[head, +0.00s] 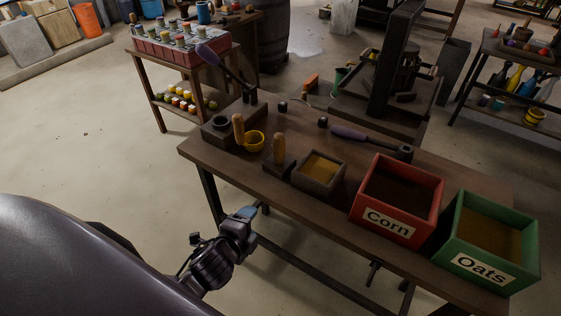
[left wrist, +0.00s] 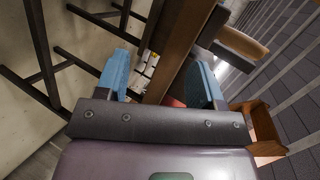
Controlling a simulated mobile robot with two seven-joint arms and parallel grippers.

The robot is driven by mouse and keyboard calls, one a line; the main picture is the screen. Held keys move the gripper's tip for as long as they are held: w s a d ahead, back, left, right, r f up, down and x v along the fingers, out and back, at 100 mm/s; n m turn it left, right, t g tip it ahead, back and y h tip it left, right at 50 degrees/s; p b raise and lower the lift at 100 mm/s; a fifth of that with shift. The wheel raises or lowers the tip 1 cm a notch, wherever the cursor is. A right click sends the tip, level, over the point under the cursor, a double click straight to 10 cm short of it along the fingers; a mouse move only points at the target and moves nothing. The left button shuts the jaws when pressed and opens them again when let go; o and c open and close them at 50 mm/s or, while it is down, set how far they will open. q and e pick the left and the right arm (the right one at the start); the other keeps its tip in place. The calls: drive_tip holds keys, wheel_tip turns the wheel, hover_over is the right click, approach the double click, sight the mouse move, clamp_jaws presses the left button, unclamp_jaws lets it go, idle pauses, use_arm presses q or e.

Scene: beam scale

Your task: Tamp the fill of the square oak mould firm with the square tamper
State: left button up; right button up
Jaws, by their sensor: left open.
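The square oak mould (head: 341,184) is an open-topped box on the bench, with yellow-brown fill (head: 321,167) inside. Just left of it stands what looks like the square tamper (head: 279,150), upright, with a light wooden handle and a dark block foot. A wooden handle on a dark block, probably this tamper, shows in the left wrist view (left wrist: 243,41). My left gripper (head: 246,212) is open and empty, off the bench's front edge, apart from the tamper and mould. Its blue fingers (left wrist: 160,82) are spread in the left wrist view. My right gripper is not in view.
On the bench (head: 310,206) stand a red Corn box (head: 388,224) and a green Oats box (head: 482,262) at right. Floor in front is clear.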

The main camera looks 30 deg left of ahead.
use_arm(q)
drive_tip(key=w+r+m+t+y+b, duration=0.1)
drive_tip(key=w+r+m+t, duration=0.1)
drive_tip(key=w+r+m, duration=0.45)
drive_tip(key=m+t+y+b, duration=0.2)
drive_tip(key=m, duration=0.9)
approach(278, 148)
drive_tip(key=shift+w+f+n, duration=0.25)
drive_tip(key=shift+f, duration=0.2)
drive_tip(key=shift+w+a+r, duration=0.1)
drive_tip(key=shift+w+r, duration=0.1)
drive_tip(key=shift+r, duration=0.05)
drive_tip(key=x, duration=0.4)
drive_tip(key=shift+w, duration=0.2)
drive_tip(key=b+x, duration=0.1)
drive_tip(key=x, duration=0.4)
drive_tip(key=shift+w+a+r, duration=0.2)
drive_tip(key=shift+w, duration=0.1)
drive_tip(key=shift+w+a, duration=0.1)
drive_tip(key=shift+w, duration=0.2)
drive_tip(key=shift+r, duration=0.1)
